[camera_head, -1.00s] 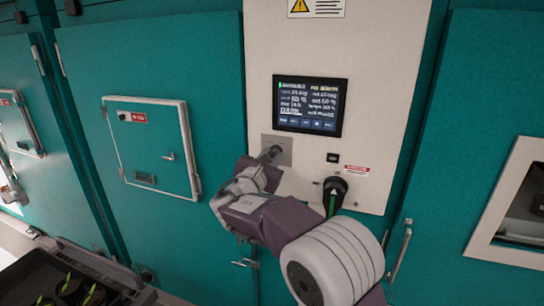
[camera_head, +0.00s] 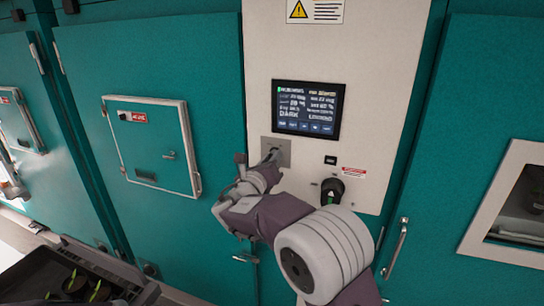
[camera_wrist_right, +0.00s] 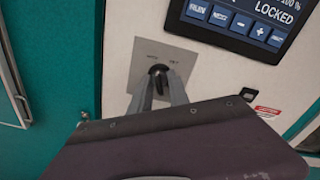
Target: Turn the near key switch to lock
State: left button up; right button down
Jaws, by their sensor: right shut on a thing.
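The key switch (camera_wrist_right: 158,70) sits on a square grey plate (camera_head: 284,143) on the cream control panel, below the screen; in the wrist view, lettering shows on the plate above it on both sides. My right gripper (camera_wrist_right: 159,95) is shut on the key switch, with one finger on each side of its dark key. In the head view my right gripper (camera_head: 270,158) partly covers the switch. The screen (camera_head: 308,107) is lit, and in the wrist view the screen (camera_wrist_right: 250,20) reads LOCKED. My left gripper is not in view.
A small hatch (camera_head: 150,150) is on the teal door at left. A door handle (camera_head: 397,248) stands out at lower right. A dark tray (camera_head: 30,275) with seedlings is at lower left.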

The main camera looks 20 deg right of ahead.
jog(key=shift+r+n, duration=0.2)
jog(key=shift+n, duration=0.1)
dwell(0.4)
jog(key=c, duration=1.6)
grip_release()
jog(key=shift+f, duration=0.1)
jog(key=shift+s+a+f, duration=0.15)
jog(key=shift+s+a, duration=0.1)
jog(key=shift+s, duration=0.05)
jog(key=b+v, duration=0.4)
jog(key=v, duration=0.4)
jog(key=shift+s+a, duration=0.1)
jog(key=shift+a, duration=0.05)
